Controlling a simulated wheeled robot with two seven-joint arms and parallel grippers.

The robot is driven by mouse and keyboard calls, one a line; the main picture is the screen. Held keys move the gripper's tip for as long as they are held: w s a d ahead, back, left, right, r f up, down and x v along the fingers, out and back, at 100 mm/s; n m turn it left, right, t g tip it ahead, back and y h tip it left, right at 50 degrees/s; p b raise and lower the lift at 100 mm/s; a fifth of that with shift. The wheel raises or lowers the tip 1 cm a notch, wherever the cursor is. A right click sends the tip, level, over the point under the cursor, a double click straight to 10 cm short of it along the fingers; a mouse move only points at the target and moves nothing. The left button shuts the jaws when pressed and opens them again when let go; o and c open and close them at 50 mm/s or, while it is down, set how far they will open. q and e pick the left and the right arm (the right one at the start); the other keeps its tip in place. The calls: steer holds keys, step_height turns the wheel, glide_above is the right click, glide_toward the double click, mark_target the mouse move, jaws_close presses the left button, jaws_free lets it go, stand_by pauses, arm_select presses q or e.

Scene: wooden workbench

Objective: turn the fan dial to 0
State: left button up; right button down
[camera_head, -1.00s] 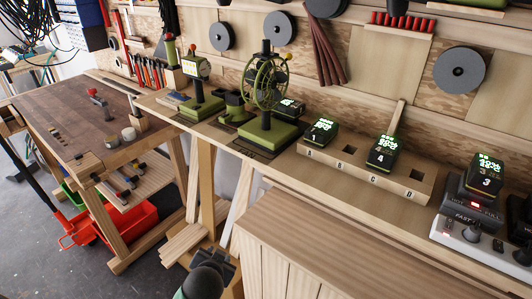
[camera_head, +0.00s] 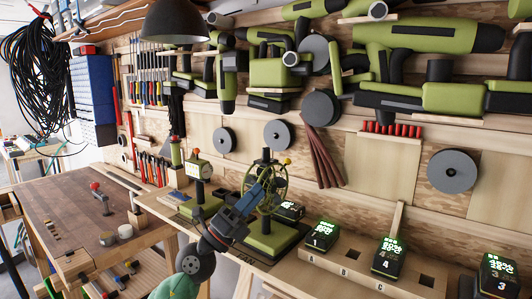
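The fan (camera_head: 281,190) stands on the workbench, with a round olive cage, a black post and a green base (camera_head: 282,239). I cannot make out its dial or the dial's setting; my gripper covers part of the fan's left side. My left gripper (camera_head: 263,184) reaches up from the bottom, its dark blue-grey body in front of the fan. Its tips overlap the cage's lower left in the picture; I cannot tell whether they touch it or how far apart they are. My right gripper is not in view.
A dark lamp shade (camera_head: 174,22) and green power tools hang above.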

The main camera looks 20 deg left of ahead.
arm_select(q)
steer(key=w+d+r+m+g, duration=0.1)
steer(key=w+r+m+g, duration=0.3)
steer(key=m, duration=0.4)
steer(key=y, duration=0.8)
glide_toward(263, 149)
steer(key=x, duration=0.3)
steer(key=shift+w+d+f, duration=0.1)
steer(key=shift+w+d, duration=0.1)
steer(key=shift+w, duration=0.3)
steer(key=p+x, duration=0.3)
steer(key=x, duration=0.3)
steer(key=shift+w+d, duration=0.35)
steer(key=shift+w, duration=0.1)
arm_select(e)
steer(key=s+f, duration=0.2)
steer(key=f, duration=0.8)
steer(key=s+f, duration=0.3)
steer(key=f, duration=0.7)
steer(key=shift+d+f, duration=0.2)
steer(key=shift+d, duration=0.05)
arm_select(q)
jaws_close()
steer(key=shift+f, duration=0.1)
